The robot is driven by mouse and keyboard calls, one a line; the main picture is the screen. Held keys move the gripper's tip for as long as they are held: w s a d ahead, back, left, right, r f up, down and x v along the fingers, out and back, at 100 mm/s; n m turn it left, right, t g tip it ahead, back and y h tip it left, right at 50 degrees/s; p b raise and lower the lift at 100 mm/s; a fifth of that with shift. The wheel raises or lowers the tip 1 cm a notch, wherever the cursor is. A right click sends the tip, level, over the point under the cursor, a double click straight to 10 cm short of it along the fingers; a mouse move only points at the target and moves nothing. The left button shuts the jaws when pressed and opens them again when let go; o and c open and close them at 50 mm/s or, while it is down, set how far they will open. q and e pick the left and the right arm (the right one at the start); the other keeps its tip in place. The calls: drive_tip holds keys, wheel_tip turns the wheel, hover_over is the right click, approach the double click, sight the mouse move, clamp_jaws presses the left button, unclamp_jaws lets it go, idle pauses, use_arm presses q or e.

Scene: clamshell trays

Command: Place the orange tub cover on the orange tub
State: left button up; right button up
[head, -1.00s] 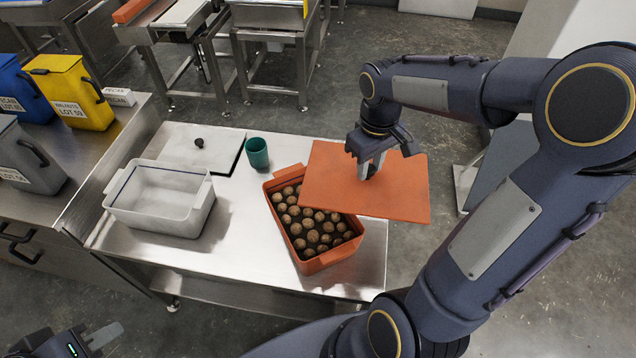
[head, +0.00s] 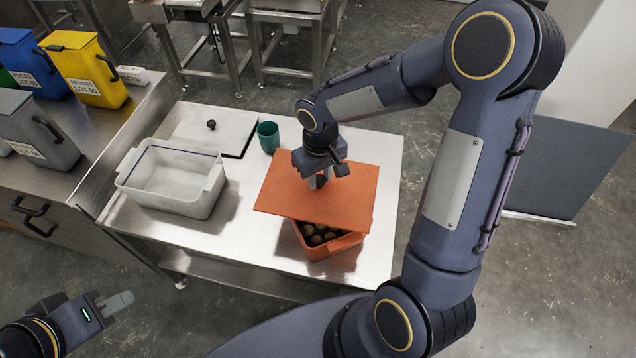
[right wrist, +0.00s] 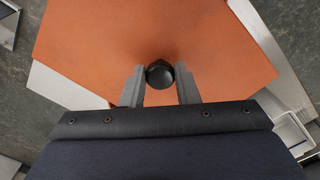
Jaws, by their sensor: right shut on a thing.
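The orange tub cover (head: 345,198) is a flat orange plate with a black knob (right wrist: 159,75). My right gripper (head: 318,181) is shut on the knob; the cover fills much of the right wrist view (right wrist: 95,40). The cover hangs over most of the orange tub (head: 335,252) and is turned relative to it. Only the tub's near end shows, with brown round nuts inside; the rest is hidden. Whether the cover touches the rim I cannot tell. My left gripper (head: 116,302) is at the lower left, away from the table; its finger opening is unclear.
A white tub (head: 172,205), open and empty, stands left on the steel table (head: 245,240). Behind it lies a white cover (head: 232,128) with a black knob. A green cup (head: 268,137) stands close behind the orange cover. Labelled bins stand on the left counter.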

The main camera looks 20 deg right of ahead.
sight(318, 179)
drive_tip(key=f, duration=0.3)
drive_tip(key=shift+a+f, duration=0.2)
drive_tip(key=shift+f, duration=0.05)
clamp_jaws()
drive_tip(key=o, duration=1.1)
unclamp_jaws()
wheel_tip(318, 179, up, 12)
drive_tip(key=shift+f, duration=0.2)
drive_tip(key=shift+s+d+r+m+t+y, duration=0.1)
drive_tip(key=shift+s+r+m+t+y, duration=0.7)
drive_tip(key=shift+s, duration=2.2)
drive_tip(key=shift+s+d+r+m+t+y, duration=0.1)
drive_tip(key=shift+s+r+m+t+y, duration=0.3)
drive_tip(key=shift+s+r+t, duration=1.7)
drive_tip(key=shift+s+d+r+m+g+y, duration=0.1)
drive_tip(key=shift+s+r+m+y, duration=0.35)
drive_tip(key=shift+s, duration=3.4)
